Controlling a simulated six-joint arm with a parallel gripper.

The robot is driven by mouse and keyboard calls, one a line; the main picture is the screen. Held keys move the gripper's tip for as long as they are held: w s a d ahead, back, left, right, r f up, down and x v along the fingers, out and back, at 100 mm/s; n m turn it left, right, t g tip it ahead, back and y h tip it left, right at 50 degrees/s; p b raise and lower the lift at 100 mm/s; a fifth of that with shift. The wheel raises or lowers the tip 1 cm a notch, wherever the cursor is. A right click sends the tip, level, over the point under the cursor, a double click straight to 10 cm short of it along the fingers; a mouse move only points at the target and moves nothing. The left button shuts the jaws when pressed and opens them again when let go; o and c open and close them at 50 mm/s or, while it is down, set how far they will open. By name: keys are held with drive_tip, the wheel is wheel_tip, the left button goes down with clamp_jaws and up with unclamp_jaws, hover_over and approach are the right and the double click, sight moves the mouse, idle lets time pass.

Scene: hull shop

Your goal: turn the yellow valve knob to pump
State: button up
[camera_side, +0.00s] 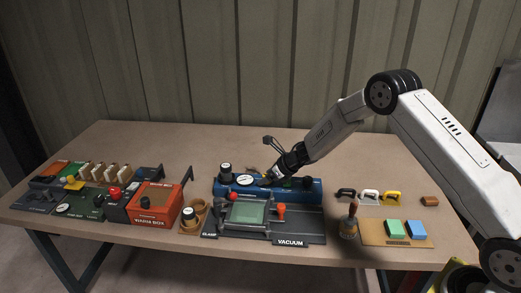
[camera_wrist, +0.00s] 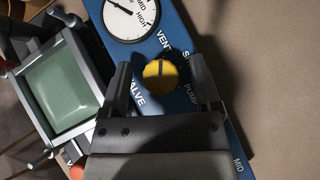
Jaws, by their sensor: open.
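The yellow valve knob (camera_wrist: 161,77) sits on the blue panel (camera_wrist: 181,18) in the wrist view, with a dark line across its top pointing toward the VENT label. The VALVE label is to its left and PUMP to its lower right. My gripper (camera_wrist: 162,80) is open, with one finger on each side of the knob; I cannot tell if they touch it. In the side view my gripper (camera_side: 272,172) is over the blue unit (camera_side: 312,190) and mostly hides the knob.
A white gauge (camera_wrist: 131,17) is beside the knob on the panel. The vacuum frame (camera_side: 248,213) with a green sheet stands in front. A red box (camera_side: 156,200) is to the left. Several handles and sponges lie to the right.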

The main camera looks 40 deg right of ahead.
drive_tip(key=shift+w+a+f, duration=0.1)
drive_tip(key=shift+w+f, duration=0.05)
clamp_jaws()
drive_tip(key=shift+m+t+h, duration=0.4)
drive_tip(key=shift+m+h, duration=0.9)
drive_tip(key=shift+m, duration=0.3)
unclamp_jaws()
